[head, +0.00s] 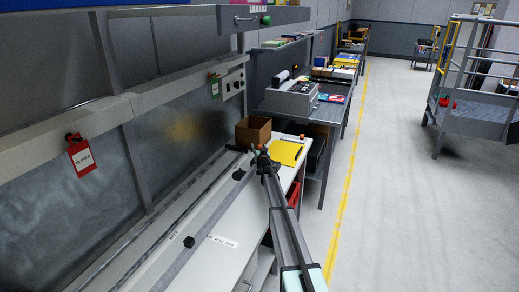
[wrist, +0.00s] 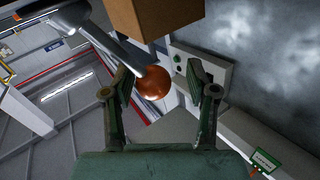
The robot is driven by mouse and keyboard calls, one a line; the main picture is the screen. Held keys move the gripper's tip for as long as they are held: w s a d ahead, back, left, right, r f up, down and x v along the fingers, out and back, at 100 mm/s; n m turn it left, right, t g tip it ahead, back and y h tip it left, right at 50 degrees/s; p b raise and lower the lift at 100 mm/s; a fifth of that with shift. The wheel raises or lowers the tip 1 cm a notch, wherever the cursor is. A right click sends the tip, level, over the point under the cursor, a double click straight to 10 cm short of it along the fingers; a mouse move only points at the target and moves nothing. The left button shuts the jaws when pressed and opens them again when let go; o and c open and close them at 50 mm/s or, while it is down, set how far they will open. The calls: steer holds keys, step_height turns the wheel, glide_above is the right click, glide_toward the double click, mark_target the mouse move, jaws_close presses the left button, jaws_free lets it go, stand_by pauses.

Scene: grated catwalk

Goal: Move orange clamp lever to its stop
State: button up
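The clamp lever shows in the wrist view as a grey bar (wrist: 120,45) ending in a round orange knob (wrist: 153,82). The knob appears between the fingers of my gripper (wrist: 160,80), with visible gaps on both sides. My gripper is open, and neither finger visibly touches the knob. In the head view my gripper (head: 262,157) is at the far end of the white bench, in front of a cardboard box. The lever is mostly hidden there by my gripper and arm. I cannot tell how far the lever is from its stop.
The cardboard box (head: 253,131) stands close beyond my gripper; it also shows in the wrist view (wrist: 152,14). A yellow clipboard (head: 286,152) lies right of my gripper on the white bench (head: 215,250). Rails run along the bench. A red tag (head: 82,156) hangs at left.

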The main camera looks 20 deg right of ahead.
steer(key=shift+s+d, duration=0.1)
steer(key=shift+d, duration=0.05)
steer(key=shift+s, duration=0.1)
steer(key=shift+s, duration=0.25)
steer(key=s+a, duration=0.2)
steer(key=s, duration=0.9)
steer(key=shift+s, duration=0.1)
